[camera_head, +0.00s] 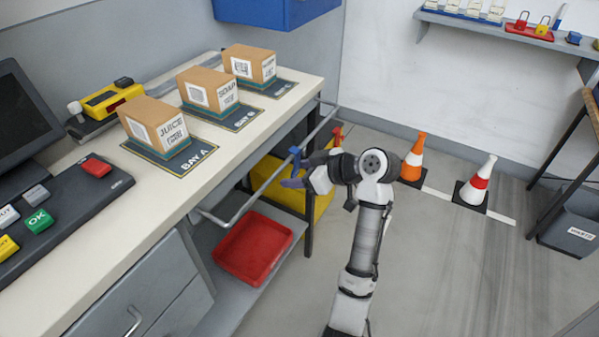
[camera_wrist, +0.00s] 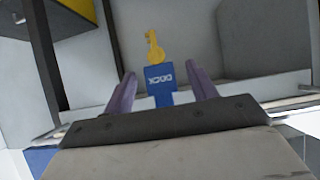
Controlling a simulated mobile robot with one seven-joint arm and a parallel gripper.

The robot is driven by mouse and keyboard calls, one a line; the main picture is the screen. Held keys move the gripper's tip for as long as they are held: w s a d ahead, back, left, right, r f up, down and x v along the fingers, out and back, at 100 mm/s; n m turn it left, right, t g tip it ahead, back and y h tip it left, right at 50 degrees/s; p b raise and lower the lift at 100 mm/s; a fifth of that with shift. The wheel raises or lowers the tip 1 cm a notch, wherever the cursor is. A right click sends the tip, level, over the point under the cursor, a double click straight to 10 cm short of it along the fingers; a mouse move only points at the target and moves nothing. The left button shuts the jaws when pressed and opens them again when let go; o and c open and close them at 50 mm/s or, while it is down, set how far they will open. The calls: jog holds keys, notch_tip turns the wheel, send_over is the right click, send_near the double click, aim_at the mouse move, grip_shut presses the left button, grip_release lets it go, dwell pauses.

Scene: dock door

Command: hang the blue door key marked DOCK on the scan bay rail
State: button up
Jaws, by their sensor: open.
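The blue key marked DOCK (camera_wrist: 160,78) shows in the wrist view, with a yellow key shape at its far end. It lies between the two purple fingers of my gripper (camera_wrist: 162,84), with gaps on both sides. My gripper is open. In the head view a blue piece (camera_head: 295,152), apparently the key's upper part, is at the metal rail (camera_head: 262,190) along the bench's front. My gripper (camera_head: 292,183) is just below it. I cannot tell how its hook sits on the rail; the arm hides the rest.
A red piece (camera_head: 338,135) is near the rail's far end. A red tray (camera_head: 252,247) lies on the lower shelf, and a yellow bin (camera_head: 268,175) stands under the bench. Two cones (camera_head: 414,160) stand on the floor behind my arm.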

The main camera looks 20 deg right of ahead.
jog(key=b+v, duration=0.1)
jog(key=v, duration=1.3)
jog(key=shift+f, duration=0.1)
